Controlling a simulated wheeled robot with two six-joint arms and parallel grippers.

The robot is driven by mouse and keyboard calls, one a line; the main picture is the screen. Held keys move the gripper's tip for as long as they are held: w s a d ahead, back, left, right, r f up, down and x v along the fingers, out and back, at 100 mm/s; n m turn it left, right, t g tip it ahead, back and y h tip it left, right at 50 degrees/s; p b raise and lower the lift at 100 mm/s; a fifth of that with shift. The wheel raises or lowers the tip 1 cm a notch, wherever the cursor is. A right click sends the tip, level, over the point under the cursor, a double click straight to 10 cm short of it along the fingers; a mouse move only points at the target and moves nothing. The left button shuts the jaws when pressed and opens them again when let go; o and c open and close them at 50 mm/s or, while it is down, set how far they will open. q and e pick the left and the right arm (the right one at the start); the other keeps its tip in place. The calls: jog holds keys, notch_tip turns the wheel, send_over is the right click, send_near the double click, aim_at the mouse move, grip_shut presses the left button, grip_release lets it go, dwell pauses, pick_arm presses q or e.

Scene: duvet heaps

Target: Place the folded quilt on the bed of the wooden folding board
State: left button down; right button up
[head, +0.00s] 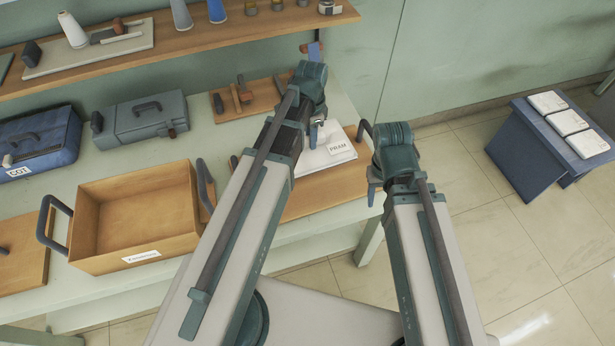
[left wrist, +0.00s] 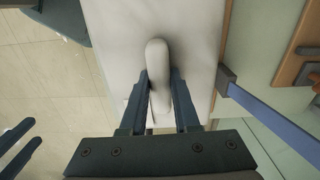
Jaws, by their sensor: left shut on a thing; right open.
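My left gripper (head: 314,132) is over the quilt's back-left part. In the left wrist view my left gripper (left wrist: 159,98) is shut on a rounded pale fold of the quilt (left wrist: 157,62). My right gripper (head: 373,190) is open beside the right end of the bench, apart from the quilt.
A wooden tray (head: 133,258) with dark handles stands at left. A grey case (head: 139,120), a blue COT case (head: 40,140) and a tool board (head: 250,98) sit behind. A shelf (head: 180,45) runs above. A blue stand (head: 530,150) with white pads is at far right.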

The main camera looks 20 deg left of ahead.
pick_arm(q)
jog(key=f, duration=0.1)
jog(key=f+b, duration=0.2)
jog(key=f, duration=0.1)
jog(key=shift+w+a, duration=0.25)
jog(key=shift+w, duration=0.05)
jog(key=shift+s+a+r+p, duration=0.1)
jog(key=shift+r+p, duration=0.25)
jog(key=shift+r, duration=0.35)
notch_tip(320, 180, down, 10)
jog(key=b, duration=1)
jog(key=shift+f, duration=0.25)
jog(key=shift+r, duration=0.15)
pick_arm(e)
notch_tip(320, 180, down, 13)
jog(key=shift+w+a, duration=0.25)
jog(key=shift+w, duration=0.05)
jog(key=shift+r, duration=0.1)
pick_arm(q)
jog(key=c, duration=1.1)
grip_release()
jog(key=shift+f+b, duration=0.2)
jog(key=shift+b, duration=0.1)
jog(key=o, duration=0.5)
jog(key=shift+c, duration=0.2)
jog(key=shift+r, duration=0.1)
